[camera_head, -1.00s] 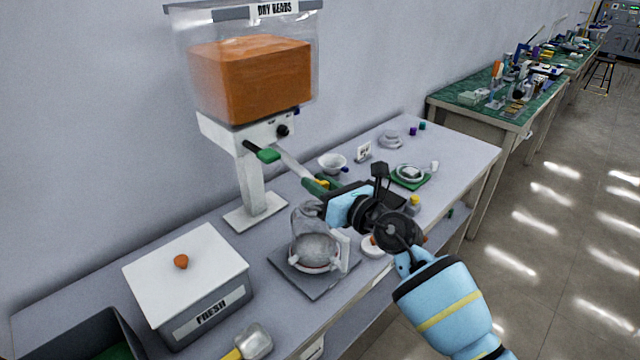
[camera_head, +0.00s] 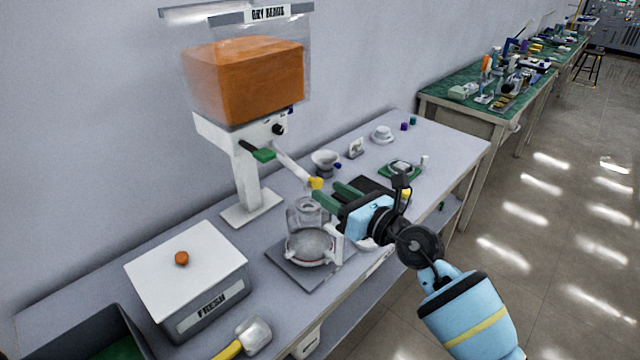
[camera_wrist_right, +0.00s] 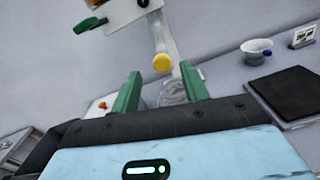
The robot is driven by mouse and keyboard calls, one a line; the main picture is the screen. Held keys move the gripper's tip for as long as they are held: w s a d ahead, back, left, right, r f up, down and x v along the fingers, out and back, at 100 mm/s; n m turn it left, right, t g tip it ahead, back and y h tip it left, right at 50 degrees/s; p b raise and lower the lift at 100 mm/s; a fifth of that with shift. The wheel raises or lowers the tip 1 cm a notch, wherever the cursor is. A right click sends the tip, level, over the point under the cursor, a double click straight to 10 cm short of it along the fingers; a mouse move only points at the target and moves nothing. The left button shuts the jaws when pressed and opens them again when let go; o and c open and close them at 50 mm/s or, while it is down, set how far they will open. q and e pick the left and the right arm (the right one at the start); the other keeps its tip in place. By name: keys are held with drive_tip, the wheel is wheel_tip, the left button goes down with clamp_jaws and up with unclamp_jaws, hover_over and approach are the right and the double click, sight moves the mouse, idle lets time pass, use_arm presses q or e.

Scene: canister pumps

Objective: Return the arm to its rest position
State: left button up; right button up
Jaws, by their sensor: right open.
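My right arm comes in from the lower right in the head view. My right gripper (camera_head: 332,195) has green fingers that stand apart with nothing between them. It is above the table, to the right of and higher than the glass canister (camera_head: 310,240), which stands on a grey square plate (camera_head: 292,276). The right wrist view shows the two open fingers (camera_wrist_right: 158,92), with the canister's glass top (camera_wrist_right: 173,92) beyond them. The yellow-tipped spout (camera_head: 315,183) of the bead dispenser (camera_head: 245,70) is close to the fingertips in the head view. My left gripper is not in view.
A white-lidded FRESH box (camera_head: 187,275), a dark bin (camera_head: 80,335) and a yellow-handled scoop (camera_head: 250,338) are at the front left. A white bowl (camera_head: 325,162), a dark pad (camera_wrist_right: 290,92) and a green tray (camera_head: 400,170) lie further right. The floor (camera_head: 560,270) at right is clear.

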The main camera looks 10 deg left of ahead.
drive_tip(key=shift+v, duration=0.8)
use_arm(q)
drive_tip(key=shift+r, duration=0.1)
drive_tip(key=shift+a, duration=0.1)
use_arm(e)
drive_tip(key=shift+f, duration=0.1)
drive_tip(key=s+d+f+m+t+h+p, duration=0.1)
drive_tip(key=s+d+f+m+t+h, duration=0.3)
drive_tip(key=s+d+f+m, duration=0.8)
drive_tip(key=s+d+f+m+t+h, duration=0.2)
drive_tip(key=s+d+f+m+h, duration=0.45)
drive_tip(key=m, duration=1.15)
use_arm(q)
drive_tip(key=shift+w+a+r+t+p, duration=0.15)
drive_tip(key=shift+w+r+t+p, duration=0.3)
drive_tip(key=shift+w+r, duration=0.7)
use_arm(e)
drive_tip(key=s+d+f+m+g+h, duration=0.1)
drive_tip(key=s+d+f+m+g, duration=0.2)
drive_tip(key=s+f+m, duration=0.3)
drive_tip(key=s+d+f+m+g+h, duration=0.1)
drive_tip(key=s+d+f+m+g, duration=0.3)
drive_tip(key=s, duration=1.2)
wheel_tip(320, 180, down, 4)
drive_tip(key=d+m, duration=0.2)
drive_tip(key=m, duration=0.1)
